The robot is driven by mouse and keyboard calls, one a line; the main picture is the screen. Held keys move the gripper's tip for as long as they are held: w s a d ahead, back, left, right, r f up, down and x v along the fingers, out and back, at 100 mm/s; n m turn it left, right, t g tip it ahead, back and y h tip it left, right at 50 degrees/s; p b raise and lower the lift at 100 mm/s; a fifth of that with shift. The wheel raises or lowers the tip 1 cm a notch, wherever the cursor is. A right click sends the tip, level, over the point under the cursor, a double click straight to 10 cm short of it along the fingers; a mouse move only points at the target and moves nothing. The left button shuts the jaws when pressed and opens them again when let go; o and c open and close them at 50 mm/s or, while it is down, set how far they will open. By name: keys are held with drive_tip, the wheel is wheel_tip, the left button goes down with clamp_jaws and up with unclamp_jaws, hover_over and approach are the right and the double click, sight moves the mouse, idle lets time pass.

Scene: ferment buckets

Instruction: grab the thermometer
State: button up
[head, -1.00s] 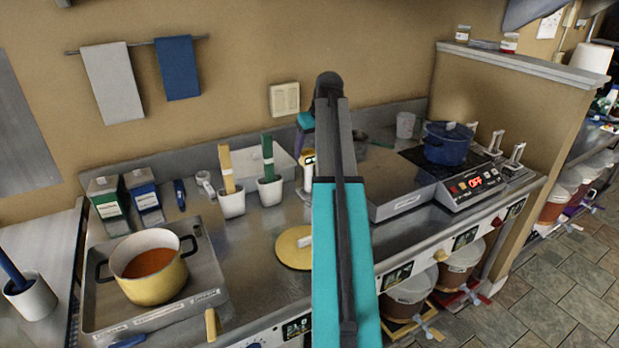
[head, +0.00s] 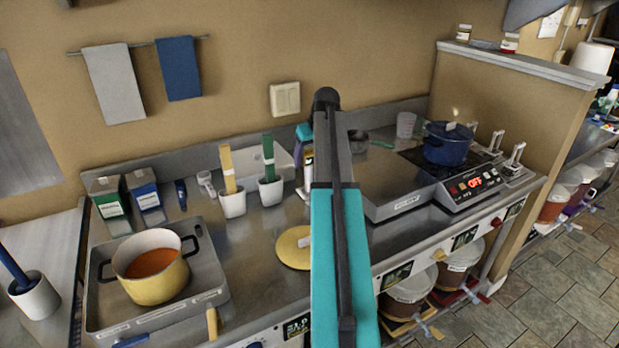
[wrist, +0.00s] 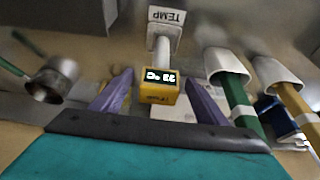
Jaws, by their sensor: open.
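The thermometer (wrist: 155,92) has a yellow head with a lit display reading about 23 °C and a pale stem going into a white holder marked TEMP (wrist: 165,20). It appears upside down in the wrist view. My gripper (wrist: 159,77) is open, with one purple finger on each side of the yellow head. Gaps show on both sides; I see no clear contact.
Two white cups with a yellow-handled (head: 232,203) and a green-handled tool (head: 270,190) stand close beside the thermometer. A small metal pot (wrist: 52,82) is on its other side. A yellow soup pot (head: 150,268) and a blue pot (head: 447,145) stand farther off.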

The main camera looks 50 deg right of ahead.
drive_tip(key=shift+p+x, duration=0.4)
drive_tip(key=shift+x, duration=1.3)
drive_tip(key=c, duration=1.7)
drive_tip(key=shift+r, duration=0.15)
drive_tip(key=shift+s+r+b, duration=0.1)
drive_tip(key=shift+r+b, duration=1.05)
drive_tip(key=shift+r, duration=3.7)
